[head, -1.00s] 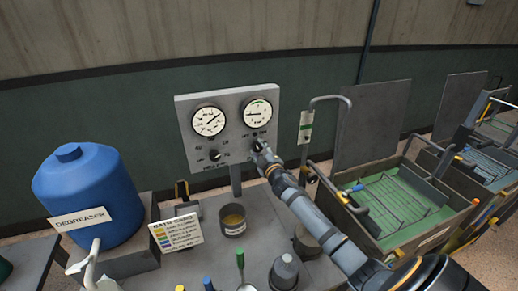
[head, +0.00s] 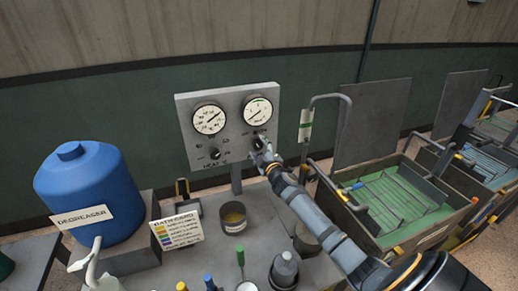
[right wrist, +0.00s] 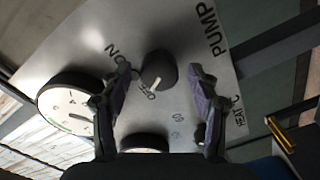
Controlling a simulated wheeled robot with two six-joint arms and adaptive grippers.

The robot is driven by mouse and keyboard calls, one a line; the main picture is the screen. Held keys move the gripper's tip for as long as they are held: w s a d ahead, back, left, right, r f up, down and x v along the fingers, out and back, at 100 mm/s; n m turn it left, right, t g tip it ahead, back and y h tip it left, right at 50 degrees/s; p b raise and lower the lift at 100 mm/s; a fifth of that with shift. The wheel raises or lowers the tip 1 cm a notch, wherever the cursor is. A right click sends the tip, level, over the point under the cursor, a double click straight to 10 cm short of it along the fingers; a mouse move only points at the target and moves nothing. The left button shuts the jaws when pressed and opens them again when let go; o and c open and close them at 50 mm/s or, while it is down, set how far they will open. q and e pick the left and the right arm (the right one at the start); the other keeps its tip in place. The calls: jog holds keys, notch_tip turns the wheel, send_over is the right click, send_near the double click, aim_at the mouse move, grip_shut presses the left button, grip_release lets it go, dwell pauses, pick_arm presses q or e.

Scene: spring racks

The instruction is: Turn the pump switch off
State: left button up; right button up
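The pump switch is a dark round knob (right wrist: 159,70) on the grey panel, marked PUMP, with ON and OFF beside it in the right wrist view. Its white pointer line points toward the word OFF. In the head view the knob (head: 258,142) sits below the right gauge, partly behind my gripper. My right gripper (right wrist: 160,88) is open, with one finger on each side of the knob and visible gaps between. It also shows in the head view (head: 265,154), just in front of the panel. My left gripper is not in view.
The panel (head: 228,118) also carries two round gauges and a heat knob (head: 214,153). A blue degreaser tank (head: 88,190), a bath card (head: 176,231) and a small cup (head: 233,218) stand at left and below. A green-lined basin (head: 395,205) is at right.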

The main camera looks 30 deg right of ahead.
jog(key=v, duration=1.2)
